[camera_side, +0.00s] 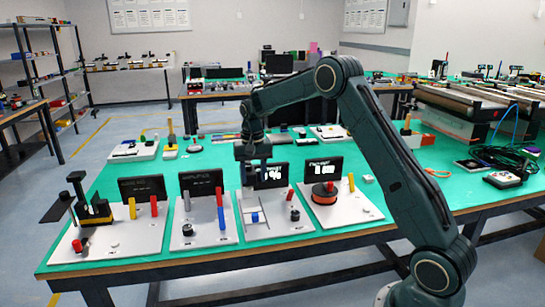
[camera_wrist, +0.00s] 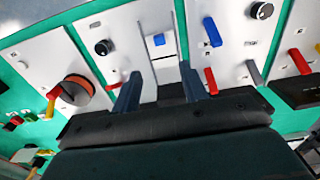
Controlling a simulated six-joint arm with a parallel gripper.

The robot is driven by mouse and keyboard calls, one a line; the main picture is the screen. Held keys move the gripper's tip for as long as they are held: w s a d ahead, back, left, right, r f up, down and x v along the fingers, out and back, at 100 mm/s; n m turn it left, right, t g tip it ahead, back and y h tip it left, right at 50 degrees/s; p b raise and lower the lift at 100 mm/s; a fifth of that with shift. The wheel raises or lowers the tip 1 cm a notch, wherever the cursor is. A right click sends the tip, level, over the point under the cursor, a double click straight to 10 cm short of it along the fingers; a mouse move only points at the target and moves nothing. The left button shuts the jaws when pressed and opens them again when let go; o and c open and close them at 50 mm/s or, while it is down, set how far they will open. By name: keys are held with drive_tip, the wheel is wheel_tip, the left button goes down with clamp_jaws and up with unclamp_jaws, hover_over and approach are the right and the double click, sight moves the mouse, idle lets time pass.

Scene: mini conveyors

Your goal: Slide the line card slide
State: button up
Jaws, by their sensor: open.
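A small blue slide piece (camera_side: 255,217) sits between two thin upright rails on a white panel (camera_side: 275,227) near the table's front edge. In the wrist view the blue piece (camera_wrist: 159,39) lies on a pale strip, ahead of my fingertips. I cannot tell for certain that it is the line card slide. My gripper (camera_side: 257,170) is above the back of this panel, in front of its lit display. In the wrist view my gripper (camera_wrist: 160,86) has its two fingers apart, with nothing seen between them. The fingers look clear of the blue piece.
A panel with an orange-red disc (camera_side: 324,194) is to the right. A panel with blue and red levers (camera_side: 220,209) is to the left. Displays (camera_side: 202,183) stand behind the panels.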

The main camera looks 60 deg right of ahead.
sight(255, 214)
drive_tip(key=s+a+f+t+h, duration=0.1)
drive_tip(key=s+a+t+h, duration=0.2)
drive_tip(key=s+a, duration=0.1)
drive_tip(key=shift+f, duration=0.4)
idle(0.4)
drive_tip(key=shift+x, duration=6.85)
drive_tip(key=shift+d, duration=0.1)
clamp_jaws()
